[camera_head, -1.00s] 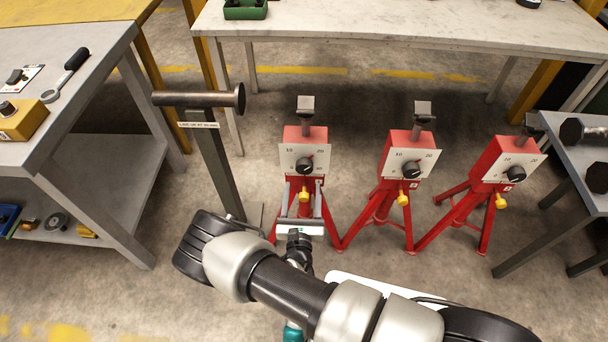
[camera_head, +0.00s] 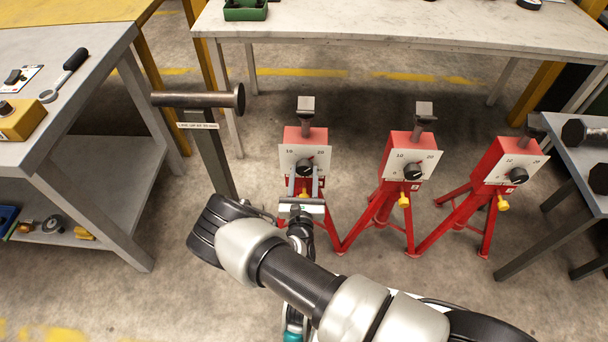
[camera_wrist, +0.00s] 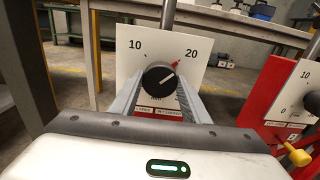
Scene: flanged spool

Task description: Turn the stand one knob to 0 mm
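The leftmost red stand has a white dial plate (camera_wrist: 200,62) marked 10 and 20 and a black knob (camera_wrist: 160,78). The knob also shows in the head view (camera_head: 305,167). My gripper (camera_wrist: 158,88) is open, with one finger on each side of this knob. I cannot tell whether the fingers touch it. In the head view my gripper (camera_head: 304,180) is at the lower part of the plate. The 0 mark is not visible on this dial.
Two similar red stands, the middle one (camera_head: 398,140) and the right one (camera_head: 495,160), stand to the right with yellow handles. A grey post with a horizontal bar (camera_head: 195,100) stands close on the left. Benches lie left, behind and right.

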